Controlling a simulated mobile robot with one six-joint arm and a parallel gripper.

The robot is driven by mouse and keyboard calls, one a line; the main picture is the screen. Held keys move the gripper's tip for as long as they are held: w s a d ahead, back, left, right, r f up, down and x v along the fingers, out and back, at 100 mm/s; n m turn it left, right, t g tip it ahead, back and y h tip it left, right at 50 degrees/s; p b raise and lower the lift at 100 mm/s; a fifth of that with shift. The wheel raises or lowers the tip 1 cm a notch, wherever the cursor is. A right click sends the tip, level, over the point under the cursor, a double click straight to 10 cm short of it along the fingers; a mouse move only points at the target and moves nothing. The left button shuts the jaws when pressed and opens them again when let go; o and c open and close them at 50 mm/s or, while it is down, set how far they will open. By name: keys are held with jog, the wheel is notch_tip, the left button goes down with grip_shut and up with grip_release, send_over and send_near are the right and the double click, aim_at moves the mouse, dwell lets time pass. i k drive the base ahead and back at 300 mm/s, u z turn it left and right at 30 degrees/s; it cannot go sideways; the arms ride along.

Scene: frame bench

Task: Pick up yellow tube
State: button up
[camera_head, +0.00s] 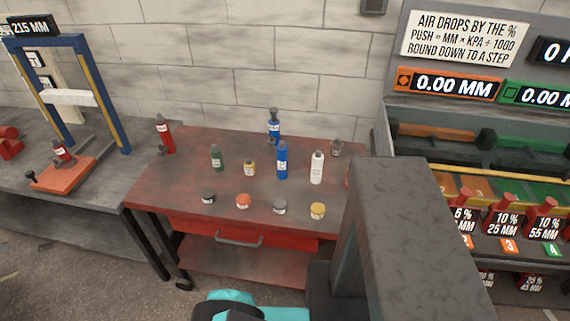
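No clear long yellow tube shows in the head view. The nearest matches are a small yellow bottle (249,168) with a dark cap and a label, upright near the middle of the red workbench (165,195), and a low yellow jar (317,211) near its front edge. I cannot tell which of them, if either, is the yellow tube. My gripper is not in view. A teal and black part of me shows at the bottom edge, and a large grey block hides the bench's right end.
Near the yellow bottle stand a green bottle (217,158), a blue bottle (282,161) and a white bottle (317,167). Low jars, such as the orange one (243,201), line the front. A red bottle (164,135) stands at the back left. A blue frame press (106,92) stands left.

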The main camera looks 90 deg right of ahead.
aim_at(248, 165)
jog(key=z, duration=0.3)
jog(key=k, duration=1.45)
jog(key=i, duration=0.9)
